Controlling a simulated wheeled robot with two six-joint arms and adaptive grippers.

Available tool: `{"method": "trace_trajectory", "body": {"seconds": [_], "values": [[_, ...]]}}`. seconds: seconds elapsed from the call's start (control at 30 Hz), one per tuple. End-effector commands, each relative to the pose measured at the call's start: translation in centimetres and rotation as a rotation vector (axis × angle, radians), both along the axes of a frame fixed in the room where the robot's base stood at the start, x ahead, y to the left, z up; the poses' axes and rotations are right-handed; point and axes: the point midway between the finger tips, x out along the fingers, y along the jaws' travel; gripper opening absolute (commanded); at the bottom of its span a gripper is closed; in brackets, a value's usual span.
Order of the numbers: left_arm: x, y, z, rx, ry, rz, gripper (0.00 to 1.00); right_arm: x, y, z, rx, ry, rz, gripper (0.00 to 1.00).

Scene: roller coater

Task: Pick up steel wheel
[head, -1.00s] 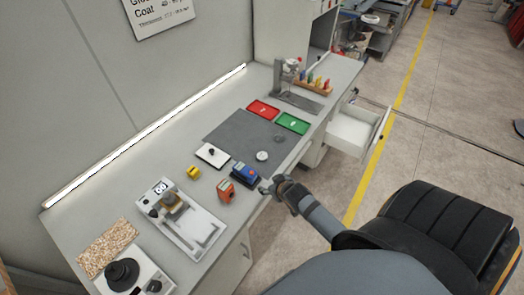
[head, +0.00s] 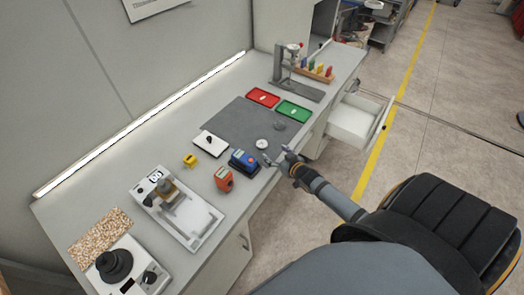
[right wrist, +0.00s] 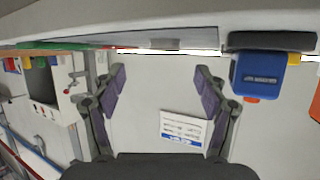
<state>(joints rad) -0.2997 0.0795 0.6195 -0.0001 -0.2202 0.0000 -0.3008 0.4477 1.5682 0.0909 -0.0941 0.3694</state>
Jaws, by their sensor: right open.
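Two small round things lie at the near edge of the dark grey mat (head: 237,128) in the head view: a pale disc with a dark mark (head: 262,144) and a flat grey disc (head: 279,125). I cannot tell for sure which is the steel wheel. My right gripper (head: 275,156) is open and empty at the bench's front edge, just on the near side of the pale disc and apart from it. In the right wrist view its spread fingers (right wrist: 160,91) face the pale bench front with a white label card (right wrist: 185,130). My left gripper is out of view.
A blue device (head: 243,162) and an orange one (head: 224,179) stand left of the gripper. Red (head: 262,97) and green (head: 293,111) trays lie behind the discs. An open drawer (head: 352,122) juts out at the right.

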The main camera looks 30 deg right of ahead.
Motion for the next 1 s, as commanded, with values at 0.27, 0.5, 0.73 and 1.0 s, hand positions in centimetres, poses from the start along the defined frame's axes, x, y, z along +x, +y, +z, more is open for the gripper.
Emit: {"method": "trace_trajectory", "body": {"seconds": [0.27,0.5,0.73,1.0], "values": [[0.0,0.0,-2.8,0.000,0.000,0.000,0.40,2.7,0.0,-1.2,0.000,0.001,0.001,0.73],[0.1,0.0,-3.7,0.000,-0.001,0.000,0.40,4.9,0.5,-1.8,0.004,-0.002,-0.002,0.73],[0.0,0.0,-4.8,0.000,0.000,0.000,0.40,7.6,0.6,-2.8,0.001,0.001,0.000,0.73],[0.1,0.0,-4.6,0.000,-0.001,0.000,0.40,7.6,0.6,-2.7,0.000,0.002,0.001,0.66]]}}
